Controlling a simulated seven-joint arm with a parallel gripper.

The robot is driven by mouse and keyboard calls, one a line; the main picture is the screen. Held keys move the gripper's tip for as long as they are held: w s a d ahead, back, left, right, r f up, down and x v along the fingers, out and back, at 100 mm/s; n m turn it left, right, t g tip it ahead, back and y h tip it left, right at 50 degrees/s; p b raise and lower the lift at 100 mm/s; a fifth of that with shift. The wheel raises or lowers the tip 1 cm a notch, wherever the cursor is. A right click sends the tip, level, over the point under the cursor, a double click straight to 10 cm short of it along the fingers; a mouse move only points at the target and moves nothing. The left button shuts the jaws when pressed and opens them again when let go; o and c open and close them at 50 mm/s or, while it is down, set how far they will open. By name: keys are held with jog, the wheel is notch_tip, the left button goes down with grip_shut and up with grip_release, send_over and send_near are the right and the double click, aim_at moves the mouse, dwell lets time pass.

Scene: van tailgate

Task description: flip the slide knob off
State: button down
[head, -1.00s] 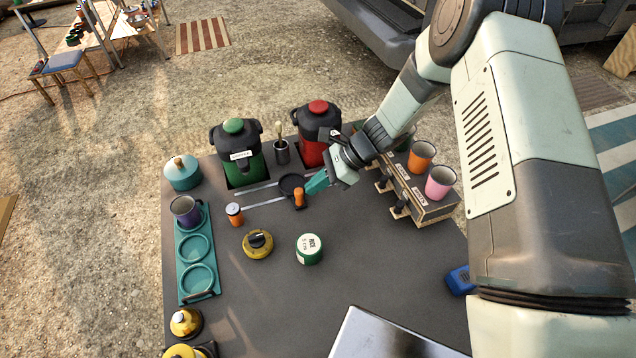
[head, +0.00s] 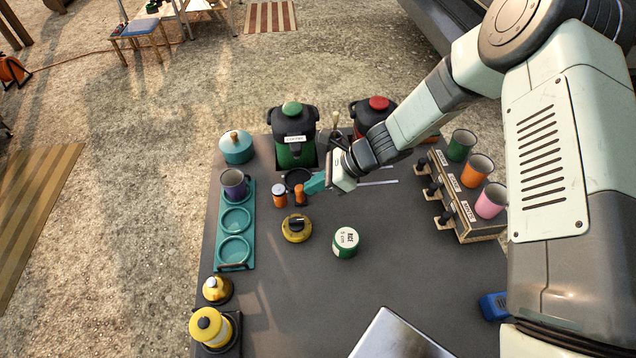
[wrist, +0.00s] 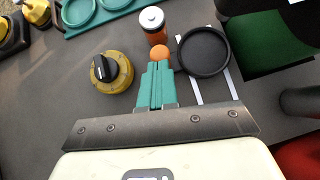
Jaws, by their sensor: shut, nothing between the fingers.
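The slide is a round black dish (head: 297,177) on two pale rails (head: 365,183), with an upright orange knob (head: 299,196) at its near side. The dish sits at the left end of the rails, and bare rail shows to its right. In the wrist view the orange knob (wrist: 160,52) is just beyond my fingertips, beside the dish (wrist: 204,52). My gripper (head: 308,187) is shut and empty, its teal fingers (wrist: 158,68) pointing at the knob from the right. They touch it or nearly do; I cannot tell which.
An orange shaker with a pale lid (head: 279,195) stands close left of the knob. A yellow dial unit (head: 296,228) and a green tin (head: 345,242) are in front. Green (head: 294,135) and red (head: 373,117) dispensers stand behind. A mug rack (head: 462,205) is at right.

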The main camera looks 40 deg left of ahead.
jog(key=shift+w+d, duration=0.2)
jog(key=shift+d, duration=0.1)
jog(key=w+d, duration=0.2)
jog(key=shift+d+r, duration=0.1)
jog(key=shift+d, duration=0.2)
jog(key=v, duration=1)
